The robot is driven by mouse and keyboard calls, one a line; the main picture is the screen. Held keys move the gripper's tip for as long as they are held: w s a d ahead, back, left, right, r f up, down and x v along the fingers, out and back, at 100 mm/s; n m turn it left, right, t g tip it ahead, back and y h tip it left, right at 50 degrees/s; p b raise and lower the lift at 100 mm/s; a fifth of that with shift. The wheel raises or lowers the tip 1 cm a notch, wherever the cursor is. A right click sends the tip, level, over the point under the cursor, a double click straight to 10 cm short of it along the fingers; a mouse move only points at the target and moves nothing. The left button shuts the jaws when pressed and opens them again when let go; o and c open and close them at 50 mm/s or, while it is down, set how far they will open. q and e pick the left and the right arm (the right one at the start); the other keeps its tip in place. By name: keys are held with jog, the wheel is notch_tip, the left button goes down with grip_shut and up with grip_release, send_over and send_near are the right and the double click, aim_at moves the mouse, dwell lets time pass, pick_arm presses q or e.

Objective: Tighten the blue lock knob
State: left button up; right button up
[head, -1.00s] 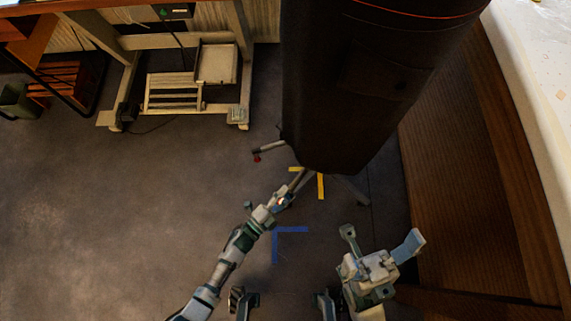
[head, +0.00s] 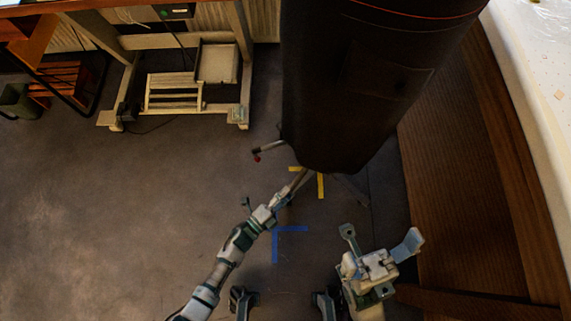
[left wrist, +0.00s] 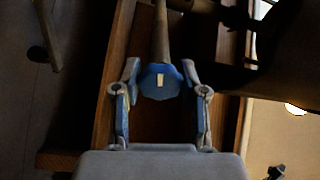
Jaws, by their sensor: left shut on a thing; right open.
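The blue lock knob (left wrist: 160,81) is in the left wrist view, between my left gripper's two fingers (left wrist: 160,70). It has a pale mark on its face and sits at the end of a grey-brown tube. My left gripper (head: 286,194) is shut on the knob, below the dark dress form's base in the head view. The knob itself cannot be made out in the head view. My right gripper (head: 381,238) is open and empty, to the right of the left one, with its two fingers spread wide.
The large dark dress form (head: 365,90) stands in front, with stand legs below it. Blue tape (head: 289,229) and yellow tape (head: 320,186) mark the floor. A wooden panel (head: 455,190) bounds the right side.

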pick_arm(q)
jog(key=o, duration=1.2)
jog(key=shift+s+a+f, duration=0.1)
jog(key=shift+s+f, duration=0.1)
jog(key=shift+f, duration=0.3)
jog(key=shift+c, duration=0.2)
jog(key=shift+w+r, duration=0.1)
jog(key=shift+r, duration=0.1)
jog(key=shift+a, duration=0.15)
jog(key=v, duration=1.1)
jog(key=shift+s+a, duration=0.2)
jog(key=shift+s, duration=0.15)
